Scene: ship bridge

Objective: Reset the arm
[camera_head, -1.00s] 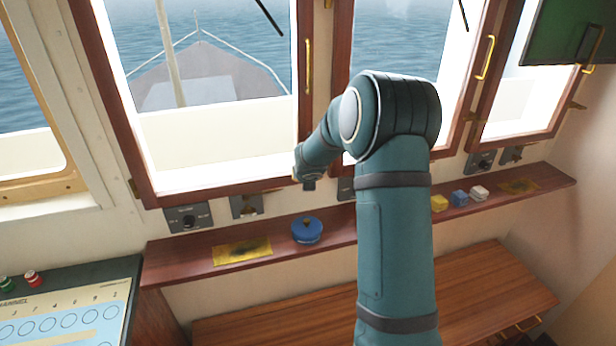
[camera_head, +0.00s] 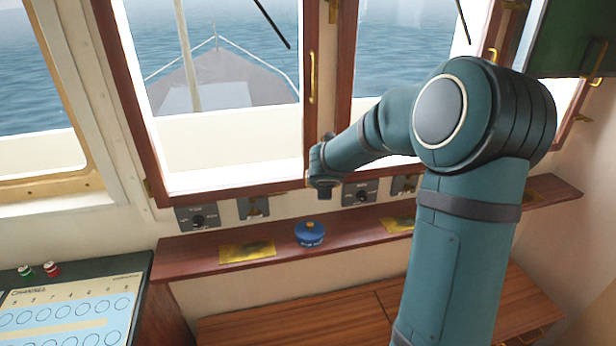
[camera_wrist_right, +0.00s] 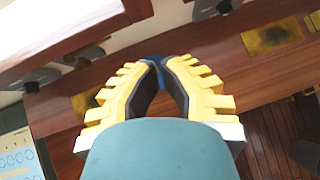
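My right arm rises in the head view. Its small far end, with the right gripper (camera_head: 324,190), hangs by the window frame above the shelf; the fingers are hard to make out there. In the right wrist view, the yellow fingers with black pads (camera_wrist_right: 160,65) lean toward each other with a narrow gap at the tips, and nothing is held between them. A round blue tin with a brass knob (camera_head: 310,234) stands on the shelf below and apart from the gripper. Blue shows just past the fingertips and beside the left finger. My left gripper is not in view.
The narrow wooden shelf (camera_head: 205,262) carries a yellow mat (camera_head: 247,251) and another (camera_head: 398,225). Switch panels (camera_head: 198,217) line the wall above it. Windows stand behind. A console with a chart (camera_head: 70,312) is at left, a wooden bench (camera_head: 300,325) below.

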